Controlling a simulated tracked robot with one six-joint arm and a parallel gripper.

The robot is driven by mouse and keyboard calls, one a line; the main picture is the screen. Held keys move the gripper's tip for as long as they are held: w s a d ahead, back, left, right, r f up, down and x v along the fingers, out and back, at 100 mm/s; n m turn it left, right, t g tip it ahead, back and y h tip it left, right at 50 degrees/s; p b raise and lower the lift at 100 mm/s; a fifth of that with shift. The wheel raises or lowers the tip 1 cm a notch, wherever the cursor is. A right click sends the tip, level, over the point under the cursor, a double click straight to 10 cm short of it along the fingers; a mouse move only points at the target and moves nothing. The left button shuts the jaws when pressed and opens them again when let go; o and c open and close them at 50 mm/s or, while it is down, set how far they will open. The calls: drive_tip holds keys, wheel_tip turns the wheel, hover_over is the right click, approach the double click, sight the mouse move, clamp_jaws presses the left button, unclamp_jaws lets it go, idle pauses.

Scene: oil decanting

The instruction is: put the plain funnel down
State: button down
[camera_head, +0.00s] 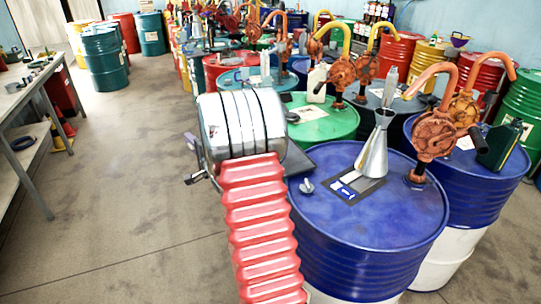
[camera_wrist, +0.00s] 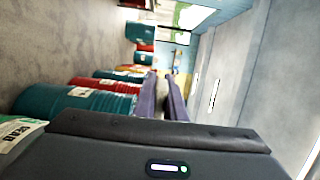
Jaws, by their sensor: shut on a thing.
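A bare metal funnel (camera_head: 374,152) stands on the near blue drum (camera_head: 408,212), wide end down, at the edge of a dark mat (camera_head: 347,187). I cannot tell whether it is the plain one. My gripper (camera_wrist: 165,98) shows in the wrist view as two dark purple fingers with a narrow gap. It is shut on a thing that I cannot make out. In the head view my own arm hides the gripper and what it holds. No finger shows touching the metal funnel.
A rusty orange hand pump (camera_head: 434,137) rises from the near drum, right of the funnel. A small grey fitting (camera_head: 307,186) lies left of the mat. A green drum (camera_head: 322,122) and more pumps crowd behind. A workbench (camera_head: 28,92) stands left; the floor between is open.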

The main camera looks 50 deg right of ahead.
drive_tip(key=s+d, duration=0.1)
drive_tip(key=d, duration=0.3)
drive_tip(key=s+d+r+m+h, duration=0.1)
drive_tip(key=s+d, duration=0.1)
drive_tip(key=d, duration=0.2)
drive_tip(key=s+d+r+h, duration=0.1)
drive_tip(key=d, duration=0.3)
drive_tip(key=shift+s+r+g, duration=0.15)
drive_tip(key=shift+s+g, duration=0.1)
drive_tip(key=shift+g, duration=0.15)
drive_tip(key=s+d+r+m+h, duration=0.1)
drive_tip(key=s+d+r, duration=0.1)
drive_tip(key=s+d, duration=0.4)
drive_tip(key=d, duration=0.4)
drive_tip(key=shift+s+d+m+g+h, duration=0.2)
drive_tip(key=shift+m+g+h, duration=0.1)
drive_tip(key=shift+g+h, duration=0.1)
wheel_tip(320, 180, down, 6)
drive_tip(key=shift+f, duration=2)
